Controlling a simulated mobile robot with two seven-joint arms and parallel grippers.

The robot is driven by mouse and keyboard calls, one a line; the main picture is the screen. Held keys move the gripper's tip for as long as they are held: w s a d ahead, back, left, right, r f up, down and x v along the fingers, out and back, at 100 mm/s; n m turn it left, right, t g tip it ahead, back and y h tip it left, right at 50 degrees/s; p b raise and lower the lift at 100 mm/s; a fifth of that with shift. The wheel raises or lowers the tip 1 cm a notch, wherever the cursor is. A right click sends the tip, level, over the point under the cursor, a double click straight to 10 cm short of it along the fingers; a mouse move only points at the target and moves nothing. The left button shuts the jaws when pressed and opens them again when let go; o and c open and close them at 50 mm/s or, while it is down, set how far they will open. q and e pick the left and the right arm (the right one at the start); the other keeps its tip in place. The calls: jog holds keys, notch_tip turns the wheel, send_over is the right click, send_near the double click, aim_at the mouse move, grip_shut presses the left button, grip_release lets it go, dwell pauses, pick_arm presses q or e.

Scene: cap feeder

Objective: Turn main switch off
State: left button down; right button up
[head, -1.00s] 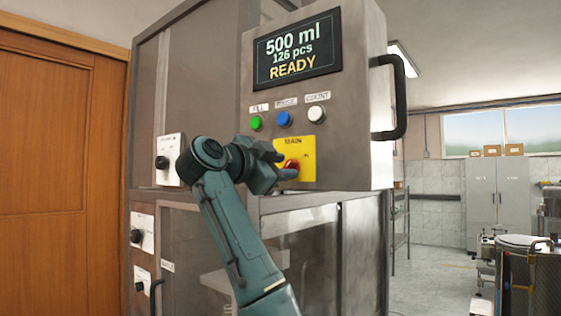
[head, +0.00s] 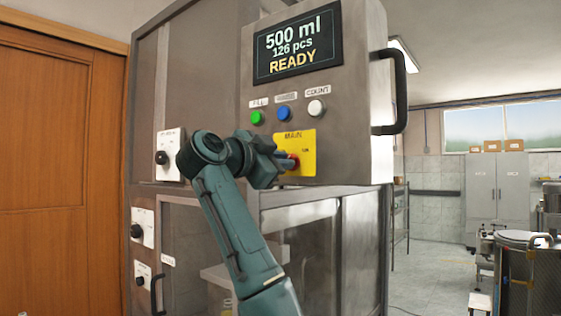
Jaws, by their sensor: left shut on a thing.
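The main switch (head: 294,162) is a red rotary knob on a yellow plate (head: 303,140) labelled MAIN, low on the front of the grey control box. My left gripper (head: 287,162) comes in from the left and is shut on the red knob. Its fingers cover most of the knob, so the knob's exact angle is hard to tell. The display (head: 298,46) above reads 500 ml, 126 pcs, READY. My right gripper is not in view.
Green (head: 257,117), blue (head: 284,117) and white (head: 316,107) buttons sit just above the yellow plate. A black handle (head: 399,92) sticks out at the box's right side. A black knob (head: 162,157) on a white plate is left of my arm.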

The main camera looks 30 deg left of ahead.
pick_arm(q)
jog(key=shift+f+n, duration=0.15)
jog(key=shift+n, duration=0.25)
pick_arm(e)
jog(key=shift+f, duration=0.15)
pick_arm(q)
jog(key=shift+a+n+b, duration=0.15)
jog(key=shift+n+b, duration=0.25)
jog(key=shift+n, duration=3.8)
jog(key=shift+a+n+b, duration=0.1)
jog(key=shift+n+b, duration=0.25)
jog(key=shift+n, duration=3.85)
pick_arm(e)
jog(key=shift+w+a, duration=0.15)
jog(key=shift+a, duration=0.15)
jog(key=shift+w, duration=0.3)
pick_arm(q)
jog(key=c, duration=1.5)
grip_release()
jog(key=shift+o, duration=0.2)
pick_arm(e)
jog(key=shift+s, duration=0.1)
pick_arm(q)
jog(key=shift+s, duration=0.1)
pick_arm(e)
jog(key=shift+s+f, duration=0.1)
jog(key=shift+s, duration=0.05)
